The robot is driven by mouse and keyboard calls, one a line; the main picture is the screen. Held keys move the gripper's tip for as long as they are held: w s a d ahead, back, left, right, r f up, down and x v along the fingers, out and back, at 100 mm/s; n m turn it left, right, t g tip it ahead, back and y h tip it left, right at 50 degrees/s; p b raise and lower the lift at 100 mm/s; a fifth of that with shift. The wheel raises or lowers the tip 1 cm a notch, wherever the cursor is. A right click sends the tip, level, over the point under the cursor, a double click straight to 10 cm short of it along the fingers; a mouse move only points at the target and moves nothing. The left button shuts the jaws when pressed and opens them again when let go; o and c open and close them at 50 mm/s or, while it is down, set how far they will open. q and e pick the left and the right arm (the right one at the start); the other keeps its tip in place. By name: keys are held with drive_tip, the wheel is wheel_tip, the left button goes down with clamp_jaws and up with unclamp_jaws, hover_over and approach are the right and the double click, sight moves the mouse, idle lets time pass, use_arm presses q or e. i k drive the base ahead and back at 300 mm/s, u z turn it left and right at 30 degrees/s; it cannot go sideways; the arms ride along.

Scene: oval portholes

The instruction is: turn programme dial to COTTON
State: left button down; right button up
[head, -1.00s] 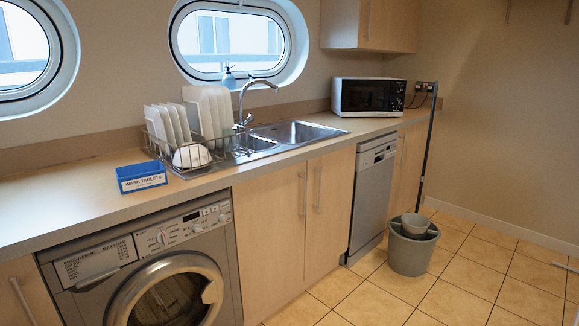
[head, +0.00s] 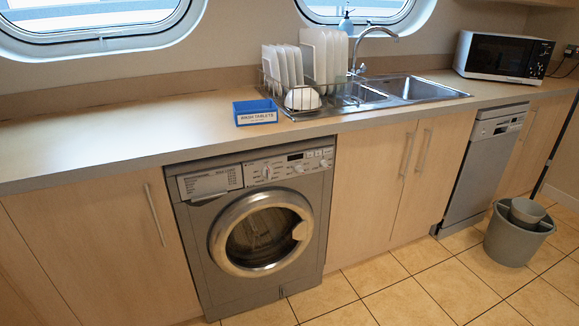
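A grey washing machine (head: 262,290) stands under the worktop in the middle of the head view, its round door (head: 262,232) closed. The programme dial (head: 266,172) is a small knob on its control panel, just right of the detergent drawer (head: 210,182). Labels ring the dial, but they are too small to read, and I cannot tell where the dial points. Neither of my grippers is in view.
A blue wash tablets box (head: 256,113) and a dish rack (head: 300,100) stand on the worktop (head: 120,135) above. A grey mop bucket (head: 516,240) stands on the tiled floor at the right. The floor before the machine is clear.

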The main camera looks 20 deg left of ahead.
sight(267, 171)
drive_tip(key=u, duration=0.5)
drive_tip(key=i, duration=1)
drive_tip(key=u, duration=1.15)
drive_tip(key=i, duration=0.25)
drive_tip(key=u, duration=0.25)
